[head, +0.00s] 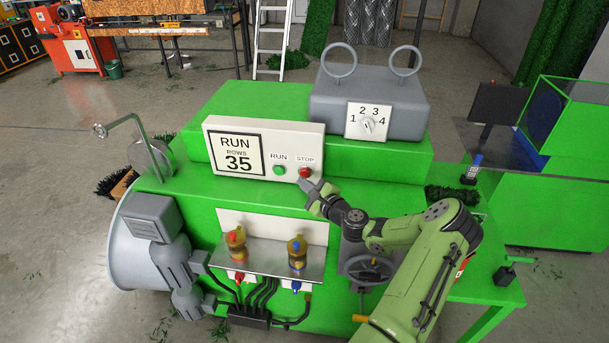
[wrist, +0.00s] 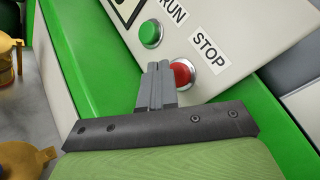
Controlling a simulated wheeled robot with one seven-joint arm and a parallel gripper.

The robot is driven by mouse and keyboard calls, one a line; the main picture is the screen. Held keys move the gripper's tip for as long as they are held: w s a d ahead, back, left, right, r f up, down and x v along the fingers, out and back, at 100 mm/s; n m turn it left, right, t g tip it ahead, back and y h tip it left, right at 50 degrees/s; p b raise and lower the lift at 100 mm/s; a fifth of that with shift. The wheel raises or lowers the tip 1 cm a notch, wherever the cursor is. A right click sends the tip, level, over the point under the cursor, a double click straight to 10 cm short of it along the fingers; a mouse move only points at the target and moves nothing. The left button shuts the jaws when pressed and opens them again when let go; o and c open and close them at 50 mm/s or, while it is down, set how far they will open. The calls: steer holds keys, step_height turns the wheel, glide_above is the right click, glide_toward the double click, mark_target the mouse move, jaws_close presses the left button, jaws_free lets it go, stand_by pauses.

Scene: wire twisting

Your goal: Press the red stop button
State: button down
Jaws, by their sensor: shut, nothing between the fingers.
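The red stop button (head: 305,172) sits at the right end of a white control panel (head: 225,128), under the word STOP. It also shows in the wrist view (wrist: 183,73), its left part hidden behind my fingertips. My gripper (head: 305,184) is shut and empty, with its fingertips right at the button's lower edge in the head view. In the wrist view the closed fingers (wrist: 157,75) overlap the button's left side. I cannot tell whether they touch it. The green run button (head: 279,170) is to the left of the red one. The panel display reads RUN, ROWS 35.
A grey box with a dial (head: 368,122) and two rings stands behind the panel on the green machine (head: 200,200). A handwheel (head: 368,270) sits beside my arm.

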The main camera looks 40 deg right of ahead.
steer(key=shift+w+d, duration=0.25)
steer(key=shift+d, duration=0.1)
steer(key=shift+w+d, duration=0.25)
steer(key=shift+d, duration=0.1)
stand_by(0.8)
steer(key=shift+a, duration=0.1)
steer(key=shift+s+a, duration=0.55)
steer(key=s+a, duration=0.1)
steer(key=a, duration=0.1)
steer(key=s+a, duration=0.2)
steer(key=shift+b, duration=0.4)
stand_by(0.8)
